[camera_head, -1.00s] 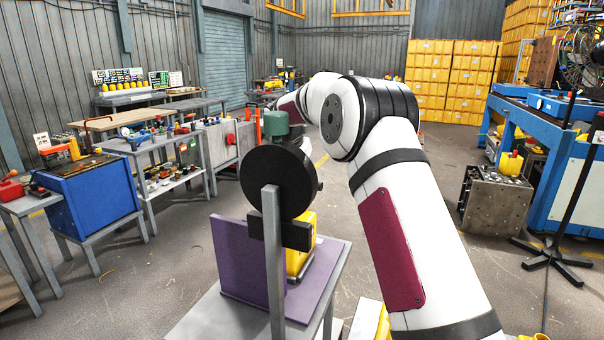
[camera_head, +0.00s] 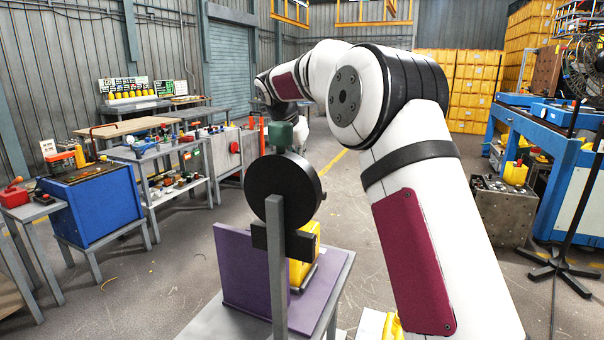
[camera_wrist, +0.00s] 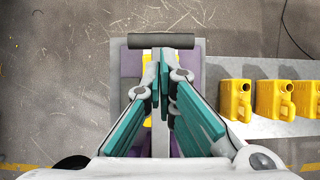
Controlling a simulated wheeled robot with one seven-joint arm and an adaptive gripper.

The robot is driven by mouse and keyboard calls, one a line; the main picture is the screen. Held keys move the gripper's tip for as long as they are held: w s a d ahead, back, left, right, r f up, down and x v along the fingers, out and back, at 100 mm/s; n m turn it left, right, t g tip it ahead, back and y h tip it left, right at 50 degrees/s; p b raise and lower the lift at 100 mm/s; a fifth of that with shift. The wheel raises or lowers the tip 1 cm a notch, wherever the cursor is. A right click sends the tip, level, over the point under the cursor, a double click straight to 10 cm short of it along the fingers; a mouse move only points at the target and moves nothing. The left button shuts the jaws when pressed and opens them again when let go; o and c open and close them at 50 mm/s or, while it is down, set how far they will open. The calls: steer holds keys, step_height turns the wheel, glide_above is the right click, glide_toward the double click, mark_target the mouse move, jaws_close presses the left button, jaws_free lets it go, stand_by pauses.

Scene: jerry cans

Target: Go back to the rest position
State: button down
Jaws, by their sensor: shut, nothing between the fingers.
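My gripper (camera_wrist: 160,78) points down in the wrist view, its teal-padded fingers drawn together with nothing between the tips. Below it is a stand with a purple base (camera_head: 328,280), and slivers of yellow show behind the fingers. In the head view a yellow jerry can (camera_head: 303,262) stands on this base, partly hidden by a black disc (camera_head: 284,188) and a grey post. My white arm reaches forward and bends left above the stand. My fingers cannot be clearly made out in the head view.
Several yellow jerry cans (camera_wrist: 237,99) stand in a row on a pale surface right of the stand. Workbenches and a blue cabinet (camera_head: 98,208) are at left. A blue-framed bench (camera_head: 560,150) is at right. Open floor lies between.

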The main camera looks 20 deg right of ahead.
steer(key=shift+v, duration=0.85)
steer(key=shift+r, duration=0.1)
